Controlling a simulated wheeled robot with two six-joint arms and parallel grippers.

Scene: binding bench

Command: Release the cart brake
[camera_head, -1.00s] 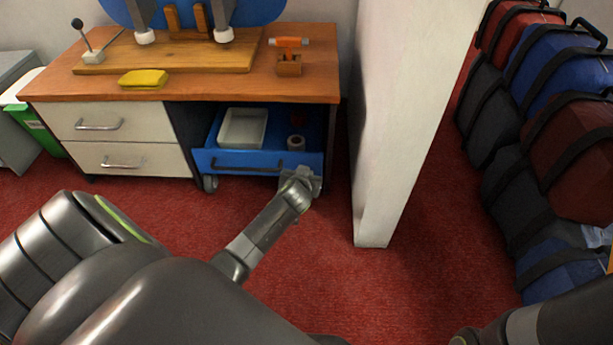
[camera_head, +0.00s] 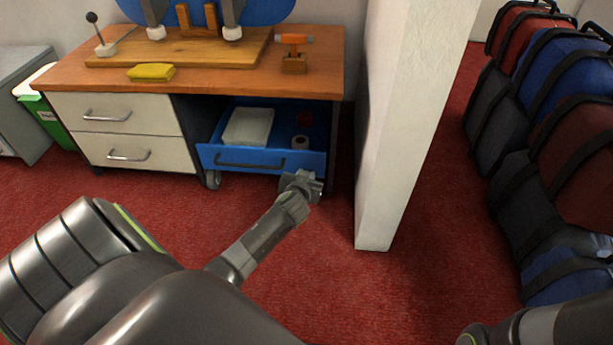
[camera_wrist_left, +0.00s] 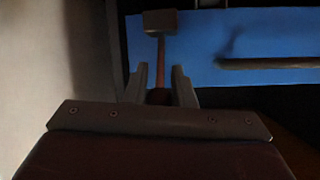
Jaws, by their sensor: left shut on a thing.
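The blue cart (camera_head: 310,161) stands under the right part of the bench, with a dark handle bar across its front. My left gripper (camera_head: 304,184) is low at the right end of the cart's front. In the left wrist view, the gripper (camera_wrist_left: 161,88) is shut on the reddish-brown shaft of the brake lever (camera_wrist_left: 160,58). The lever has a grey block at its far end, in front of the cart's blue panel (camera_wrist_left: 205,48). The lever is not clear in the head view, where my gripper covers that spot. My right gripper is out of view.
The cart holds a pale tray (camera_head: 248,127) and a small roll (camera_head: 300,142). A white wall end (camera_head: 385,190) stands close right of my left gripper. The wooden bench (camera_head: 215,82) is above the cart. Bags (camera_head: 565,140) line the right. Red carpet in front is clear.

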